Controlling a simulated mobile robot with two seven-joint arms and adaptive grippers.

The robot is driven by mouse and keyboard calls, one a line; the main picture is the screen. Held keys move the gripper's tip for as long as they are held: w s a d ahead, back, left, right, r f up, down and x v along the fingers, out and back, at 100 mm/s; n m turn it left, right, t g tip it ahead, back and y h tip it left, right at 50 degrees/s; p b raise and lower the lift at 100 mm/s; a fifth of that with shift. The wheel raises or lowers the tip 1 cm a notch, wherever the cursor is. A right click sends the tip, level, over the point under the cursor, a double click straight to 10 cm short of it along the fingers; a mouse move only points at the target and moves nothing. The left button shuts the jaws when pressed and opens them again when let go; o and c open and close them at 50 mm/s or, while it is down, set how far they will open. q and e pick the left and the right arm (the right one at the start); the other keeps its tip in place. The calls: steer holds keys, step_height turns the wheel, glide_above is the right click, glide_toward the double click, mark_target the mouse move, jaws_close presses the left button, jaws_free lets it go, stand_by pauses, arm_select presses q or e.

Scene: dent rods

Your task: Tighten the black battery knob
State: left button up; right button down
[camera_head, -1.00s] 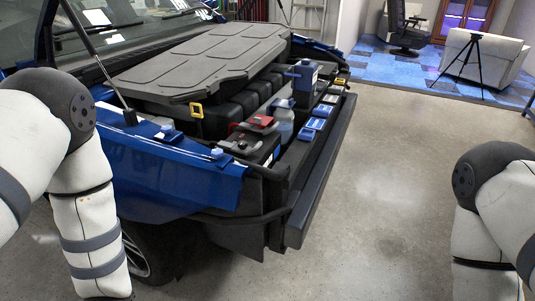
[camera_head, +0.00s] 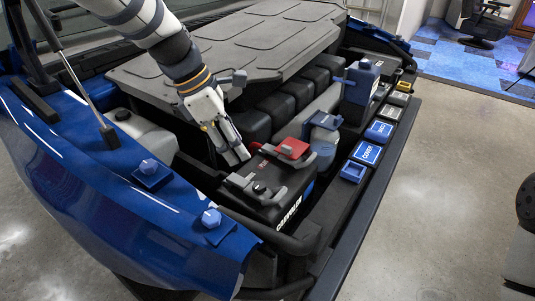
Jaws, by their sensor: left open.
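The black battery (camera_head: 270,210) sits at the near end of the engine bay. A grey clamp (camera_head: 244,184) with a small black knob (camera_head: 262,189) lies on its top at the near side. A red clamp (camera_head: 292,148) sits on its far side. My left gripper (camera_head: 241,118) is open and empty, above and behind the battery. One finger points down close to the battery's rear edge, and the other points toward the engine cover. I cannot tell whether the lower finger touches anything.
A blue-capped bottle (camera_head: 323,138) and a blue container (camera_head: 361,82) stand beyond the battery. The dark engine cover (camera_head: 235,45) lies behind. Blue fuse covers (camera_head: 367,152) line the front ledge. A hood strut (camera_head: 80,80) rises at left. Air above the battery is free.

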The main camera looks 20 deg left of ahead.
mark_target(259, 185)
arm_select(q)
steer(key=x, duration=0.3)
steer(key=s+x, duration=0.1)
steer(key=x, duration=0.2)
steer(key=b+x, duration=0.1)
steer(key=x, duration=0.3)
steer(key=shift+s+d+f, duration=0.15)
steer(key=shift+s, duration=0.1)
steer(key=shift+w+d+f, duration=0.15)
steer(key=shift+d+f, duration=0.1)
steer(key=shift+f, duration=0.3)
arm_select(e)
steer(key=s, duration=0.1)
steer(key=s+f, duration=0.1)
steer(key=shift+s+f+g, duration=0.1)
steer(key=shift+s+g, duration=0.2)
steer(key=shift+s, duration=0.05)
arm_select(q)
steer(key=c, duration=1.2)
